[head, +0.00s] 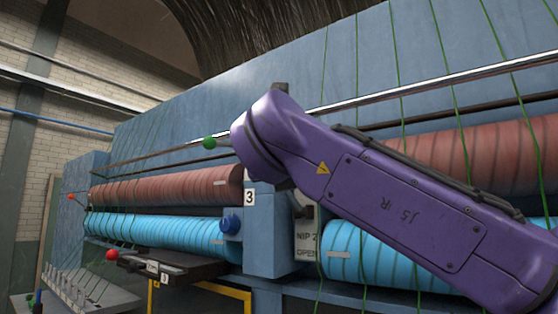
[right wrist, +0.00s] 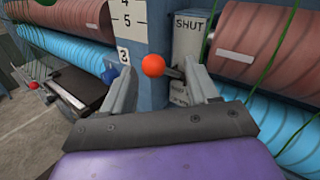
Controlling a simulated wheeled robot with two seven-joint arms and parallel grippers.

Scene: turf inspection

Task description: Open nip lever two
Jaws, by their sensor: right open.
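The lever of nip two shows in the right wrist view as an orange-red ball knob (right wrist: 153,65) on a short grey shaft. It stands in front of a pale plate (right wrist: 187,45) marked SHUT at the top, with partly hidden lettering at the bottom. My right gripper (right wrist: 160,76) is open, its two fingers on either side of the knob. I cannot tell whether either finger touches it. In the head view the plate (head: 306,240) reads NIP 2 and OPEN; my purple right arm hides its upper part and the knob. My left gripper is not in view.
A blue-grey post (head: 264,235) marked 3 stands left of the plate, with a blue knob (head: 231,224). Red-brown rollers (head: 165,188) and blue rollers (head: 160,232) lie either side. Green strands run down at right. A dark shelf (head: 170,262) and another red ball (head: 112,254) are at lower left.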

